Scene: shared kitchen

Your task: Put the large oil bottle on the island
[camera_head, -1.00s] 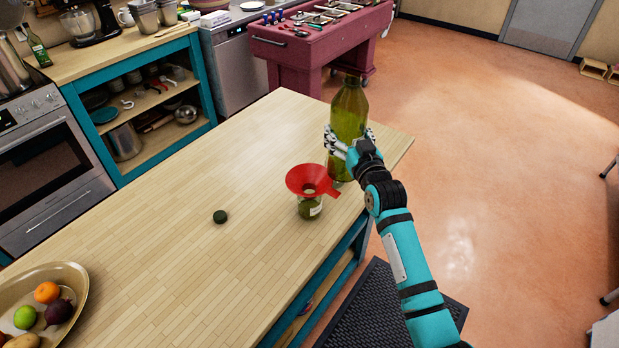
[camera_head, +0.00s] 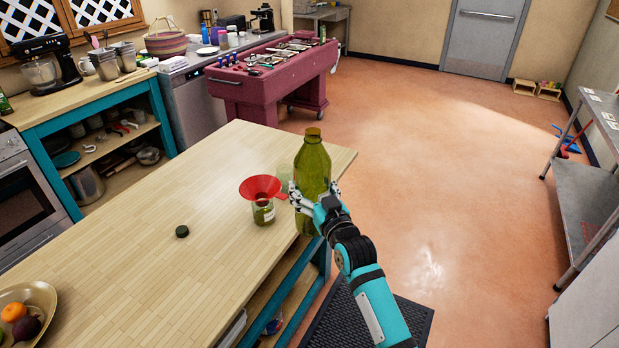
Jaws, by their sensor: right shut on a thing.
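The large oil bottle (camera_head: 313,166) is tall, green and upright. My right gripper (camera_head: 303,200) is shut around its lower part. The bottle is at the right long edge of the island (camera_head: 150,270), just right of a small jar (camera_head: 264,214) with a red funnel (camera_head: 262,188) in its mouth. The fingers partly hide the bottle's lower part, and I cannot tell whether its base touches the wooden top. My left gripper is not in view.
A dark green cap (camera_head: 182,231) lies on the island. A tray of fruit (camera_head: 38,292) stands at the near left. The island's far end and middle are mostly bare.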

